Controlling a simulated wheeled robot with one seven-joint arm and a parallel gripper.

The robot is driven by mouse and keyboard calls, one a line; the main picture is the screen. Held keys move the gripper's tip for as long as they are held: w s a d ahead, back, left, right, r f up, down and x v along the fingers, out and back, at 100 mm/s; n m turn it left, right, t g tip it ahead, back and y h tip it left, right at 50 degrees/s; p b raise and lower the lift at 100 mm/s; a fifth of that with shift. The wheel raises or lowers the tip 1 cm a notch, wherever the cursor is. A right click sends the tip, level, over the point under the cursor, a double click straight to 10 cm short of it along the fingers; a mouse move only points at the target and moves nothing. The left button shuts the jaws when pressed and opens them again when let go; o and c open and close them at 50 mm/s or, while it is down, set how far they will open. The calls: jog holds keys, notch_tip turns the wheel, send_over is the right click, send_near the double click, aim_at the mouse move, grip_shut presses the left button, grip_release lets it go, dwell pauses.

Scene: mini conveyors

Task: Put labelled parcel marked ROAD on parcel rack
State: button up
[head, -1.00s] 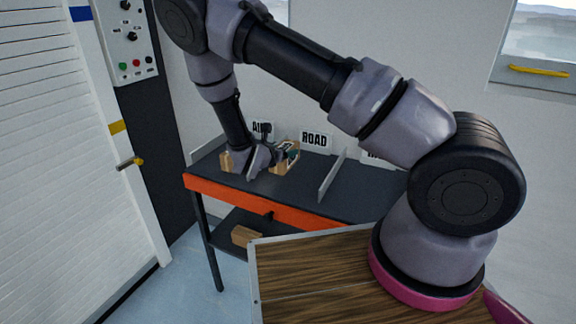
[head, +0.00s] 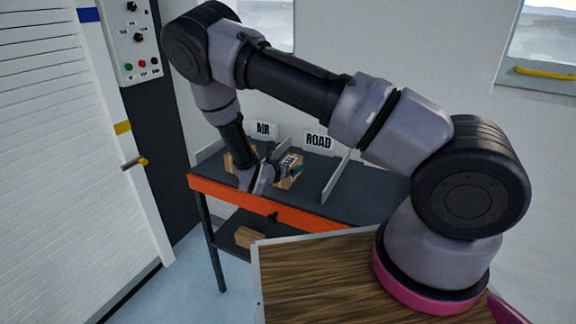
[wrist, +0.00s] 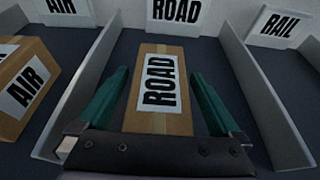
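The parcel marked ROAD (wrist: 176,115) is a brown cardboard box with a white label. In the wrist view it lies on the dark rack surface in the bay under the ROAD sign (wrist: 176,12), between two grey dividers. It also shows in the head view (head: 287,181). My gripper (wrist: 157,92) is open, with one green finger on each side of the parcel and a visible gap at both sides. In the head view my gripper (head: 272,168) is low over the parcel rack (head: 300,218), which has an orange front edge.
A parcel marked AIR (wrist: 24,85) lies in the bay to the left. A grey divider (wrist: 258,95) stands close on the right, before the bay with the RAIL sign (wrist: 280,27). Another box (head: 246,237) lies on the lower shelf.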

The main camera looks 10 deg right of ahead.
jog(key=shift+r, duration=0.1)
jog(key=shift+s+a+r, duration=0.15)
jog(key=shift+a, duration=0.05)
jog(key=v, duration=1.1)
jog(key=s+d+r+m+g+y, duration=0.1)
jog(key=s+d+r+m+g, duration=0.3)
jog(key=d+r+m, duration=0.45)
jog(key=s+d+r+m+g+y, duration=0.1)
jog(key=s+d+r+m+g, duration=0.35)
jog(key=r+m, duration=0.65)
jog(key=s+d+r+m+t+y, duration=0.2)
jog(key=s+r+m+y, duration=0.2)
jog(key=r, duration=0.6)
jog(key=s+d+r+m+t+y, duration=0.1)
jog(key=s+r+m+y, duration=0.3)
jog(key=s+r+m, duration=0.4)
notch_tip(320, 180, up, 3)
jog(key=shift+s+d+f+m+t, duration=0.1)
jog(key=shift+s+d+m+t, duration=0.25)
jog(key=shift+m+t, duration=0.35)
jog(key=shift+w+d, duration=0.1)
